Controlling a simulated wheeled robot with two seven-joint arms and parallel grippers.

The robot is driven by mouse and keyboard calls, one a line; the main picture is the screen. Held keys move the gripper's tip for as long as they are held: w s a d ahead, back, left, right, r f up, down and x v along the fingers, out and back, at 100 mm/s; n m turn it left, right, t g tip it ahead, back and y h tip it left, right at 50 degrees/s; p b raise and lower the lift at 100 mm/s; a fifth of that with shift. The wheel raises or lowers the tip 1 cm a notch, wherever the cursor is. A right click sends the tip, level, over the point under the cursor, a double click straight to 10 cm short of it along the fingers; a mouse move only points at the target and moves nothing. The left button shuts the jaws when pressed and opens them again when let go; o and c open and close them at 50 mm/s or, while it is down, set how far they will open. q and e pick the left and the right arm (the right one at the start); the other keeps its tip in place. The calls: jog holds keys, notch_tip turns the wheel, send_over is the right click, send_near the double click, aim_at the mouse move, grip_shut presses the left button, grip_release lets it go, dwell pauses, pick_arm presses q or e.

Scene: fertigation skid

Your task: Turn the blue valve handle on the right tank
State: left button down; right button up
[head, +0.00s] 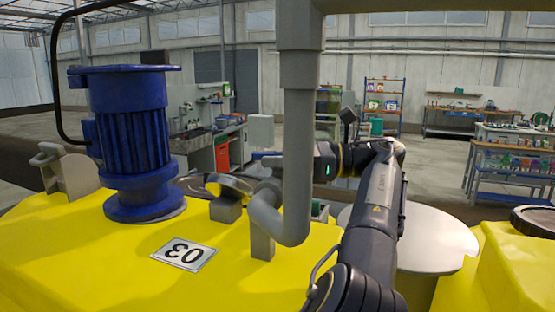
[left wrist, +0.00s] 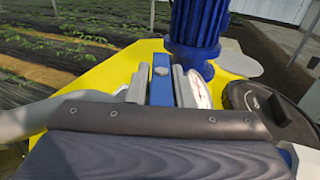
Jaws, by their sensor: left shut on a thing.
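The blue valve handle (left wrist: 161,80) shows in the left wrist view as an upright blue bar between the two grey fingers of my left gripper (left wrist: 160,88). The gripper is shut on it. In the head view my left gripper (head: 268,160) reaches leftward behind the grey vertical pipe, which hides part of it. A bit of the blue handle (head: 262,154) shows just left of the pipe. The yellow tank (head: 110,265) lies below, with a plate marked 03 (head: 184,254) that reads upside down. My right gripper is in neither view.
A blue ribbed motor (head: 131,140) stands on the tank at left. The grey pipe (head: 297,130) rises close to my gripper and bends at its foot. A round gauge (head: 229,187) sits left of the pipe. Another yellow tank (head: 510,270) is at far right.

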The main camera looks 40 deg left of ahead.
pick_arm(q)
jog(key=shift+g, duration=0.3)
jog(key=c, duration=1.4)
grip_release()
jog(key=shift+o, duration=0.2)
